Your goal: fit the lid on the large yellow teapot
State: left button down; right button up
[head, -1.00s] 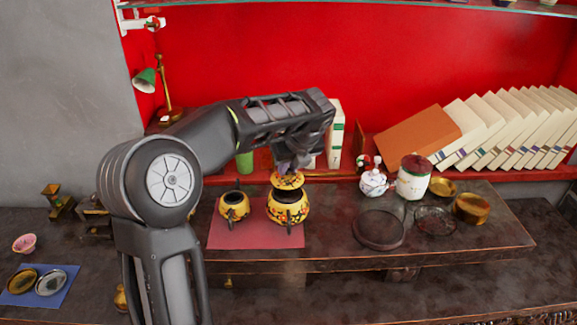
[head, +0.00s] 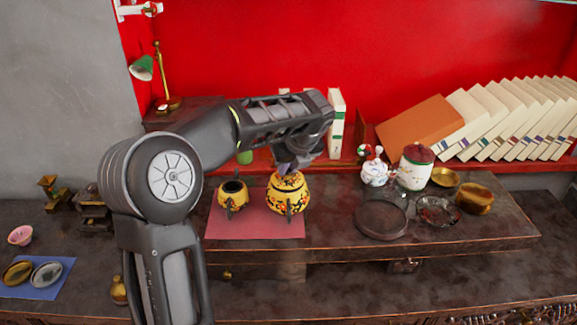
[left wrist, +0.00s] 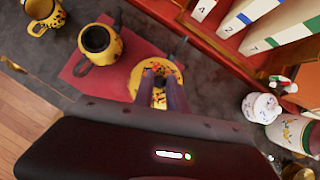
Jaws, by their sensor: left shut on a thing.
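The large yellow teapot (head: 288,200) stands on the red mat (head: 255,228), with dark and red patterning on its body. Its yellow lid (head: 287,180) sits at the top of the teapot, over the opening, with no clear gap visible in the head view. My left gripper (head: 297,165) is above it, shut on the lid's knob. In the left wrist view the fingers (left wrist: 159,92) reach down to the lid (left wrist: 145,75), which hides the teapot's opening. My right gripper is not in view.
A smaller yellow pot (head: 232,196) with an open top stands left of the large teapot on the mat. A white teapot (head: 374,173), a white canister (head: 415,168), a dark round tray (head: 381,220) and brass bowls stand to the right. Books (head: 337,125) stand behind.

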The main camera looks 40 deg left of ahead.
pick_arm(q)
jog(key=shift+f, duration=0.25)
jog(key=c, duration=1.3)
grip_release()
jog(key=shift+o, duration=0.2)
jog(key=v, duration=0.7)
jog(key=shift+d+r, duration=0.2)
jog(key=shift+r, duration=0.15)
jog(key=shift+s, duration=0.1)
